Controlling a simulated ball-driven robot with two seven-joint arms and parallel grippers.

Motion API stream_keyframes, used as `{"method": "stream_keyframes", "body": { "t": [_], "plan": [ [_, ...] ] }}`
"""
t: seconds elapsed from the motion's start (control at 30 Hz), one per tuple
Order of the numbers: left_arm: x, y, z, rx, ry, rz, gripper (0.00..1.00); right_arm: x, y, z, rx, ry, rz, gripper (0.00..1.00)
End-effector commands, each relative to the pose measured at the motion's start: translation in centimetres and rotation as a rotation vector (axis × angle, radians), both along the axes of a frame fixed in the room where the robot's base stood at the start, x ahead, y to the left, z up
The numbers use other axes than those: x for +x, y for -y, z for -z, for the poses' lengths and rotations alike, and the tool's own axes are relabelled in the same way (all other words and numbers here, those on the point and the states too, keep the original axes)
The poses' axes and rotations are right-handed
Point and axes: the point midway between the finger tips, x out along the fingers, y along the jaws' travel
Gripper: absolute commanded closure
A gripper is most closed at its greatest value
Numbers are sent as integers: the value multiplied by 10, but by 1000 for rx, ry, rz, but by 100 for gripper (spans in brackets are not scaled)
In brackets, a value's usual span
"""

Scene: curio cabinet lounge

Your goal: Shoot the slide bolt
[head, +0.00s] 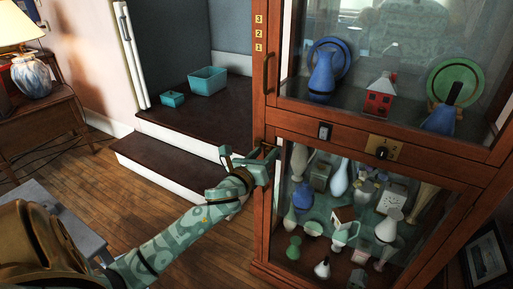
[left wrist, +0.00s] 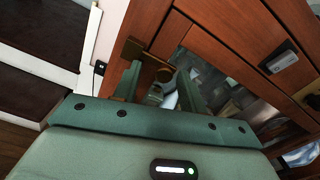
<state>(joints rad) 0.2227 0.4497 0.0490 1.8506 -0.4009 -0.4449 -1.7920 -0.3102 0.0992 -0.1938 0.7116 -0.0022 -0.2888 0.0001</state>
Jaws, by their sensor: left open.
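The slide bolt is a small brass fitting (left wrist: 132,50) on the wooden frame of the cabinet's lower door, with a round brass knob (left wrist: 165,75). In the head view it is mostly hidden by my gripper at the cabinet's left post. My pale green left gripper (head: 251,159) is at that post, level with the top of the lower door. In the left wrist view the left gripper's fingers (left wrist: 160,88) are apart, one on each side of the knob. I cannot tell whether either finger touches it. My right gripper is not in view.
The cabinet (head: 259,190) has glass doors, with several vases and ornaments inside. A black knob on a brass plate (head: 382,152) sits between the doors. Teal bins (head: 207,81) stand on the dark step at left. A lamp table (head: 38,120) is far left. Wooden floor (head: 180,200) lies open between.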

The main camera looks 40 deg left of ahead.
Motion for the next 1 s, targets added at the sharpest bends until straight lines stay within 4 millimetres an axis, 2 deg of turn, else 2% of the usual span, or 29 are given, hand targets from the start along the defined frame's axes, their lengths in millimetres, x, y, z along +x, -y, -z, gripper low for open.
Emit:
{"method": "stream_keyframes", "body": {
  "t": [0.13, 0.2, 0.3, 0.5, 0.6, 0.8, 1.0],
  "plan": [
    [-20, 5, -3, -2, 0, 0, 58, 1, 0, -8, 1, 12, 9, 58],
    [-36, 9, -3, -3, 0, 1, 58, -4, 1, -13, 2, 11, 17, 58],
    [-64, 15, -4, -3, -1, -1, 58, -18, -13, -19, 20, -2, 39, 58],
    [-115, 27, -2, -4, -1, -3, 58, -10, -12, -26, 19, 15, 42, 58],
    [-135, 31, -1, -3, -3, -3, 58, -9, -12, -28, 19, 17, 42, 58],
    [-155, 36, 0, -1, -2, -3, 58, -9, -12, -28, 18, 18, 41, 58],
    [-157, 37, 0, 1, -1, -2, 58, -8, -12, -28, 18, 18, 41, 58]
  ]
}}
